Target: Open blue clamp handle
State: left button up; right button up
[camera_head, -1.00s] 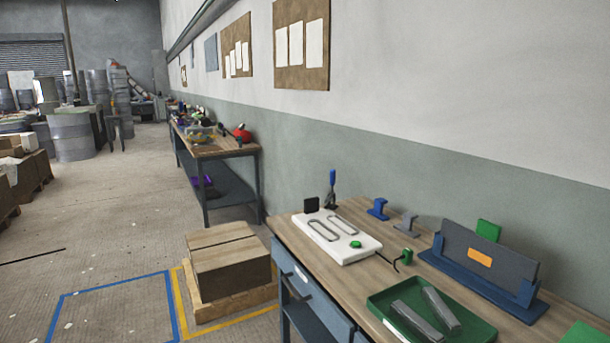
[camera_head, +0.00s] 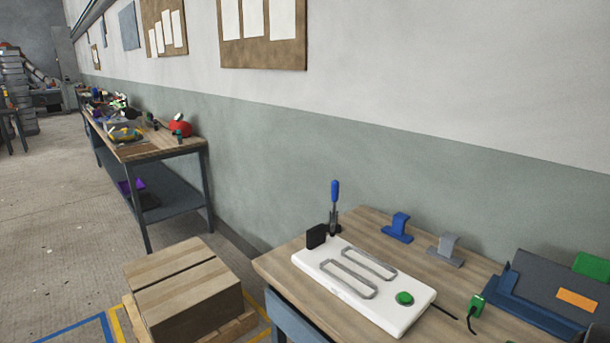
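The blue clamp handle (camera_head: 335,192) stands upright at the back left of the near workbench, on a dark metal clamp (camera_head: 333,220). A black block (camera_head: 316,236) is beside the clamp's base. A white fixture plate (camera_head: 360,287) with two grey looped outlines and a green button (camera_head: 404,298) lies just in front of them. Neither of my grippers shows in the head view.
A blue bracket (camera_head: 398,228) and a grey bracket (camera_head: 445,249) stand right of the clamp. A blue stand with a grey panel (camera_head: 540,292) is at the right. A second bench (camera_head: 150,152) stands farther back.

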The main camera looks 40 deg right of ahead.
aim_at(334, 185)
jog(key=i, duration=2.55)
jog(key=z, duration=3.95)
